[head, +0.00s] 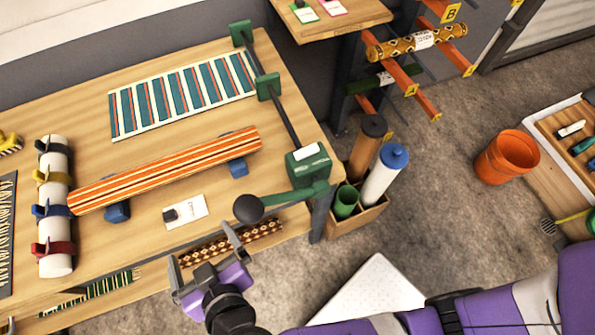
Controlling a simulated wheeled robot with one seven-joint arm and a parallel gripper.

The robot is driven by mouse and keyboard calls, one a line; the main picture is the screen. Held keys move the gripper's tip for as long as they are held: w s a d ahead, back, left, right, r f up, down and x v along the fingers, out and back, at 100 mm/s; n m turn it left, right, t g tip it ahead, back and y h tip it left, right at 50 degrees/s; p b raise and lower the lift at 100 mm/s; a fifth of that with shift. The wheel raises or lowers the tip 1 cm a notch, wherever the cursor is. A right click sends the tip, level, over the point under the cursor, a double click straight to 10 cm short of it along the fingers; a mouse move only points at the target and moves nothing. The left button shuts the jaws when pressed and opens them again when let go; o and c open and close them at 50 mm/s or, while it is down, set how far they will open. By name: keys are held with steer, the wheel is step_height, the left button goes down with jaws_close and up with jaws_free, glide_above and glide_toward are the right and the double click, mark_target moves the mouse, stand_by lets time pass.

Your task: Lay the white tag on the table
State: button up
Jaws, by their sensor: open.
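A white tag (190,208) with small markings and a dark clip-like piece at its left end lies flat on the wooden table (225,120), near its front edge. My gripper (200,242) is just in front of the tag, at the table's front edge. Its two grey fingers are spread apart, and I see nothing held between them.
An orange striped roll (165,170) lies on blue supports behind the tag. A green box with a crank and dark knob (248,209) stands to the right. A white roller with coloured straps (54,240) is at left. Bare table surrounds the tag.

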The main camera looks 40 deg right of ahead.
steer(key=s+d+f+n+g+y, duration=0.1)
steer(key=s+d+f+n+y, duration=0.15)
steer(key=s+d+f, duration=0.5)
steer(key=s+d+r+t, duration=0.2)
steer(key=s+d+r, duration=0.4)
steer(key=d+r, duration=0.2)
steer(key=s+d+r+m+t+h, duration=0.1)
steer(key=s+d+r+t, duration=0.1)
steer(key=s+d+r, duration=0.4)
step_height(320, 180, up, 3)
steer(key=shift+d+f, duration=0.2)
steer(key=shift+d, duration=0.65)
steer(key=shift+s, duration=0.1)
